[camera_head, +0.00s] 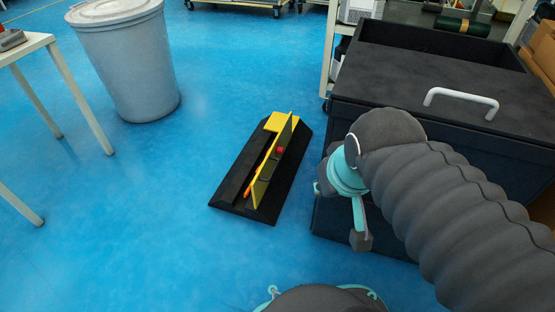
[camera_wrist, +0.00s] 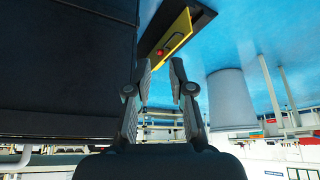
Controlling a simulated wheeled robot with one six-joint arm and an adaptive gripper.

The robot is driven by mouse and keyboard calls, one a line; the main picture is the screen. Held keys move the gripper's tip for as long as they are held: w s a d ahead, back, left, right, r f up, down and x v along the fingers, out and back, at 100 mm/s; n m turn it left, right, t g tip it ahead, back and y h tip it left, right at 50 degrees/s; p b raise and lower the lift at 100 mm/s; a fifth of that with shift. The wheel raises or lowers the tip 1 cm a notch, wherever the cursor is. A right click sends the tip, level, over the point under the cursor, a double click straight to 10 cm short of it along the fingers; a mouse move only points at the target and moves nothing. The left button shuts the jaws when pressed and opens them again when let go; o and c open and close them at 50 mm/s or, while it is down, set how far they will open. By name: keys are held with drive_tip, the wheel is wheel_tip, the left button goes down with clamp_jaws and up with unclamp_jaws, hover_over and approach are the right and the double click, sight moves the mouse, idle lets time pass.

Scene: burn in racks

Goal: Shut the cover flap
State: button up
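The cover flap (camera_head: 268,168) is a thin yellow panel with a red knob (camera_head: 281,149). It stands raised, nearly on edge, along a black ramp-sided floor unit (camera_head: 234,186) with a yellow end piece. An orange strip (camera_head: 248,188) shows in the channel beside the flap. In the wrist view the flap (camera_wrist: 178,33) and its red knob (camera_wrist: 159,53) appear beyond my fingertips. My gripper (camera_wrist: 160,76) is open and empty, with a gap between its fingers. In the head view it hangs right of the unit, apart from the flap, and is partly hidden by my arm.
A dark cabinet (camera_head: 440,80) with a white handle (camera_head: 461,99) stands close on the right. A grey bin (camera_head: 128,65) and a white table (camera_head: 27,46) stand at the left. The blue floor left of and in front of the unit is clear.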

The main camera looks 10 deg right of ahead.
drive_tip(key=w+f+g, duration=0.2)
drive_tip(key=f, duration=0.1)
drive_tip(key=shift+w+a+p, duration=0.15)
drive_tip(key=shift+w+p, duration=0.1)
drive_tip(key=shift+p, duration=0.05)
clamp_jaws()
drive_tip(key=w+f+m+g+h+p, duration=0.1)
drive_tip(key=w+f+m+g, duration=0.1)
drive_tip(key=w+f+m, duration=0.75)
drive_tip(key=w+f+m+g+p, duration=0.1)
drive_tip(key=w+f+m, duration=0.45)
drive_tip(key=w, duration=0.65)
drive_tip(key=w+f+m+g+h, duration=0.1)
drive_tip(key=w+f+m+g, duration=0.1)
drive_tip(key=w+f+m, duration=0.65)
drive_tip(key=w+x, duration=0.2)
drive_tip(key=x, duration=0.7)
drive_tip(key=shift+m, duration=0.35)
drive_tip(key=shift+w+a+r+b, duration=0.2)
drive_tip(key=shift+w+a, duration=0.15)
drive_tip(key=shift+a, duration=0.3)
drive_tip(key=shift+w+a+r+b, duration=0.15)
drive_tip(key=shift+w+a, duration=0.25)
drive_tip(key=shift+a, duration=0.25)
drive_tip(key=shift+w+a+r+b, duration=0.2)
drive_tip(key=shift+w+a, duration=0.15)
drive_tip(key=shift+a, duration=0.3)
